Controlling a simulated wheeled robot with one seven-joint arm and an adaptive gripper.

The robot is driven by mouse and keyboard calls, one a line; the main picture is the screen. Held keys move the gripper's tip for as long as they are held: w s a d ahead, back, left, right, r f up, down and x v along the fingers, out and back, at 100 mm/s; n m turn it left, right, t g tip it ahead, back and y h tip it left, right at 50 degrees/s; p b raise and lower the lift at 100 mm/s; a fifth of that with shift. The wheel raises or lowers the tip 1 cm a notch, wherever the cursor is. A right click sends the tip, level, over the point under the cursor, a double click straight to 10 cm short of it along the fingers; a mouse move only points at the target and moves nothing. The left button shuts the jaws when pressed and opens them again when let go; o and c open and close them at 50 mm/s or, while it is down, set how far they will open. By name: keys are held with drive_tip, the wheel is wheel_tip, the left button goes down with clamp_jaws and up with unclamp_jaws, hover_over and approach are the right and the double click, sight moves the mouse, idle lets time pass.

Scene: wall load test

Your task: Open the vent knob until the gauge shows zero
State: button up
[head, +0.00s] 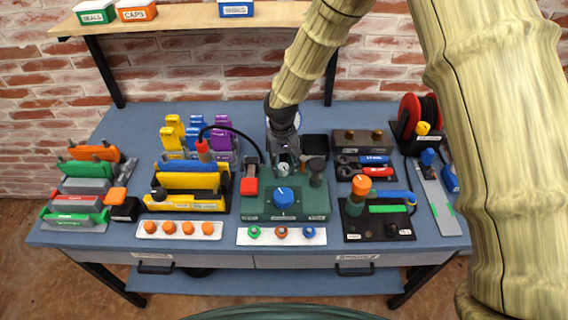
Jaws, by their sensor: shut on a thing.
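A green test station (257,212) stands at the front middle of the blue bench. A large blue knob (284,197) with a white mark is on its top. Behind the blue knob is a small grey knob (284,169), apparently the vent knob. My gripper (284,160) points down from behind and is shut on this small knob; the fingertips are small and partly merge with it. A pale round face, apparently the gauge (285,114), is mostly hidden behind my gripper, and its needle cannot be read.
A red block (249,187) with a black hose and a dark post (317,172) flank the small knob closely. Racks of coloured blocks (192,180) stand left, and a tool holder (362,168) and orange-knobbed fixture (361,185) right. A white strip (265,240) lies in front.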

sight(284, 167)
drive_tip(key=n+p, duration=0.1)
drive_tip(key=n, duration=0.5)
drive_tip(key=n+p, duration=0.2)
drive_tip(key=n, duration=0.4)
drive_tip(key=shift+d+n, duration=0.1)
drive_tip(key=shift+n, duration=0.3)
idle(0.3)
drive_tip(key=o, duration=0.8)
drive_tip(key=shift+c, duration=0.2)
wheel_tip(284, 167, up, 12)
drive_tip(key=shift+s, duration=0.1)
idle(0.3)
